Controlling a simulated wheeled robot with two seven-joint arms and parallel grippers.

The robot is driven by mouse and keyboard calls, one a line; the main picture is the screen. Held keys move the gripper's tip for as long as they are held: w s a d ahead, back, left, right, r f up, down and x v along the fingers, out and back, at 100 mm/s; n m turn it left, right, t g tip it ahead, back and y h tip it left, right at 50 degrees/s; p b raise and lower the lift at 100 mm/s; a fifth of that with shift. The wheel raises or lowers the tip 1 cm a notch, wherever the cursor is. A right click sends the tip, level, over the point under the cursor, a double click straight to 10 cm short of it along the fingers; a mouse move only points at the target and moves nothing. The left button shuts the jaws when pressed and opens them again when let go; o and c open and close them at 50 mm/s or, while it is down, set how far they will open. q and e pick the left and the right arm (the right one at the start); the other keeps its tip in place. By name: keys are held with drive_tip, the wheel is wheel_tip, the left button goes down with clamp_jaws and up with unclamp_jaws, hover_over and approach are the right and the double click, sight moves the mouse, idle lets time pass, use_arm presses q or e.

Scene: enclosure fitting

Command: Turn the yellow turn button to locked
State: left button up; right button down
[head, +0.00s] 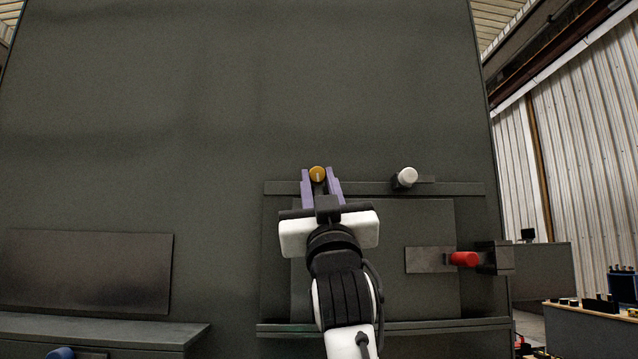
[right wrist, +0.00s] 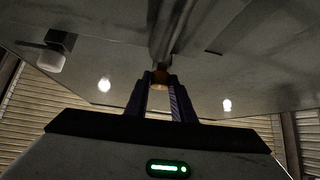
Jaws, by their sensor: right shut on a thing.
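The yellow turn button (head: 317,173) is on the dark panel, at the top edge of the framed door. It has a light line on its face that stands about upright in the head view. My right gripper (head: 319,178) reaches up to it with its two purple fingers on either side, shut on the button. In the right wrist view the button (right wrist: 160,79) sits between the fingertips of my right gripper (right wrist: 160,88). The part of the button behind the fingers is hidden. My left gripper is not in view.
A white knob (head: 408,175) is to the right along the same top rail. A red handle (head: 463,259) sits on a bolt at the door's right side. A blue knob (head: 60,353) is at the lower left, below a grey ledge (head: 100,328). The panel above is bare.

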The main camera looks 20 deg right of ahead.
drive_tip(key=c, duration=1.5)
unclamp_jaws()
drive_tip(key=b+v, duration=0.1)
drive_tip(key=v, duration=0.9)
drive_tip(key=shift+s, duration=0.15)
